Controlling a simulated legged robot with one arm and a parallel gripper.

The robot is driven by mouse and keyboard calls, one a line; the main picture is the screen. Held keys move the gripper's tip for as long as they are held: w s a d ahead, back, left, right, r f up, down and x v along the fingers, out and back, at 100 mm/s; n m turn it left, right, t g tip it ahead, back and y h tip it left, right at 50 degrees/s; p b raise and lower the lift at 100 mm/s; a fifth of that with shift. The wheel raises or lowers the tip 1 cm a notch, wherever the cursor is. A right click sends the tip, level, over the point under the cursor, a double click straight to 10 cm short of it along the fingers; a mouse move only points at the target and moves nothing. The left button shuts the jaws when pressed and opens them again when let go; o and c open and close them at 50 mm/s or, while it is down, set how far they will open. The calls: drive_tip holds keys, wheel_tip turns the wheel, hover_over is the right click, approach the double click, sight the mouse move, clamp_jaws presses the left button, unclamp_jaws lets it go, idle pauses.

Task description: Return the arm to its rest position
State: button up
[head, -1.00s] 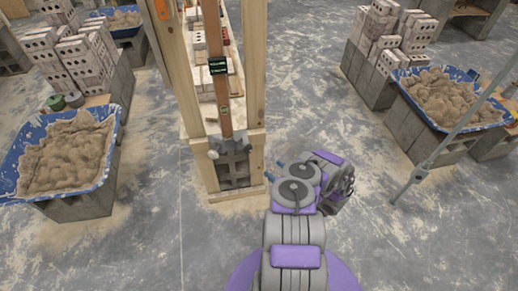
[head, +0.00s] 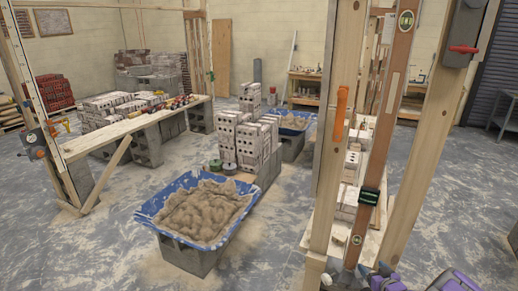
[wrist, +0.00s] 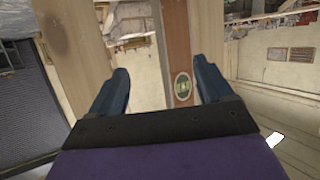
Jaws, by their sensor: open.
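My gripper (wrist: 160,67) shows in the wrist view with its two blue fingers spread apart and nothing held between them. A brown wooden level (wrist: 177,45) with a green vial stands beyond the gap between the fingers. In the head view, parts of my purple and grey arm (head: 455,281) show at the bottom right edge, low and near the foot of the wooden frame. Most of the arm is cut off by the picture edge. The same level (head: 388,110) leans upright in the frame there.
Wooden posts (head: 335,120) stand close to my arm, with bricks on a board behind them. A blue mortar tub (head: 160,208) sits on blocks at centre left. A plank bench (head: 130,125) with bricks is further left. Grey floor (head: 80,255) is clear at the front left.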

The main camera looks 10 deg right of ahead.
drive_tip(key=w+a+r+g, duration=0.35)
drive_tip(key=a+r, duration=0.45)
drive_tip(key=r, duration=0.3)
drive_tip(key=s+a+r+g, duration=0.4)
drive_tip(key=s+a+r, duration=0.4)
drive_tip(key=a+r, duration=0.3)
drive_tip(key=s+a+r+g, duration=0.2)
drive_tip(key=s+a, duration=0.4)
drive_tip(key=s, duration=0.7)
drive_tip(key=s+a+r+g, duration=0.3)
drive_tip(key=s+a, duration=0.3)
drive_tip(key=s, duration=0.7)
drive_tip(key=s+a+r+g, duration=0.3)
drive_tip(key=s+a, duration=0.3)
drive_tip(key=s, duration=0.7)
drive_tip(key=shift+s+a+y, duration=0.15)
drive_tip(key=shift+a+y, duration=0.2)
drive_tip(key=shift+y, duration=0.05)
drive_tip(key=shift+g, duration=0.25)
drive_tip(key=shift+c, duration=0.4)
